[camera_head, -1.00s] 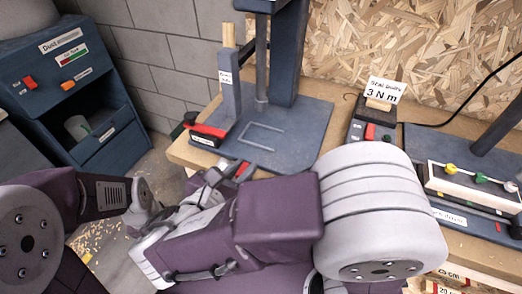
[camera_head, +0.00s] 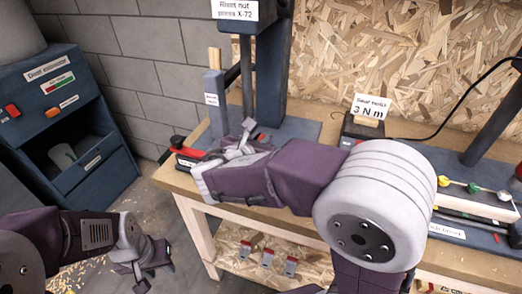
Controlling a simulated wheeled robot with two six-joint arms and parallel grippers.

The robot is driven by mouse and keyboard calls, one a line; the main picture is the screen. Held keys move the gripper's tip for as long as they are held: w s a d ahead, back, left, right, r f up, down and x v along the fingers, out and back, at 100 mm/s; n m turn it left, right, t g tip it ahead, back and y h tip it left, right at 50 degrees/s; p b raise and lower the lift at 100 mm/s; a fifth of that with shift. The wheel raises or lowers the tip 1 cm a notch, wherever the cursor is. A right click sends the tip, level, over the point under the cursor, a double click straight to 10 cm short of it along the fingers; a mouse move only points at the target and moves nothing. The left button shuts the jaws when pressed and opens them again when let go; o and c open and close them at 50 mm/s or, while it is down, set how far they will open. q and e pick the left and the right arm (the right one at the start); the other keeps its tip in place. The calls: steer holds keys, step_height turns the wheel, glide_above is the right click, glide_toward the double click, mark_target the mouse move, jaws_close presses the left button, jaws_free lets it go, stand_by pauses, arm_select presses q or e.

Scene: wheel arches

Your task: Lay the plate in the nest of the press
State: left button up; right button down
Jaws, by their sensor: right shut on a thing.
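The rivet nut press (camera_head: 270,75) stands at the back of the bench, with its label at the top. Its base plate (camera_head: 295,128) shows only at the edges; my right arm covers the nest area. My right gripper (camera_head: 243,134) is over the front of the press base, shut on the plate, which the hand hides almost wholly. I cannot tell whether the plate touches the base. My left gripper (camera_head: 142,273) hangs low at the left, off the bench, over the floor; its jaw opening is unclear.
Small grey parts with red ends (camera_head: 267,257) stand on the lower shelf. A dust extractor (camera_head: 70,115) is at the left.

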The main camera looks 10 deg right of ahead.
step_height(320, 180, down, 4)
steer(key=shift+r+b, duration=0.1)
steer(key=shift+b, duration=0.8)
steer(key=shift+r, duration=0.1)
steer(key=c, duration=1.3)
jaws_free()
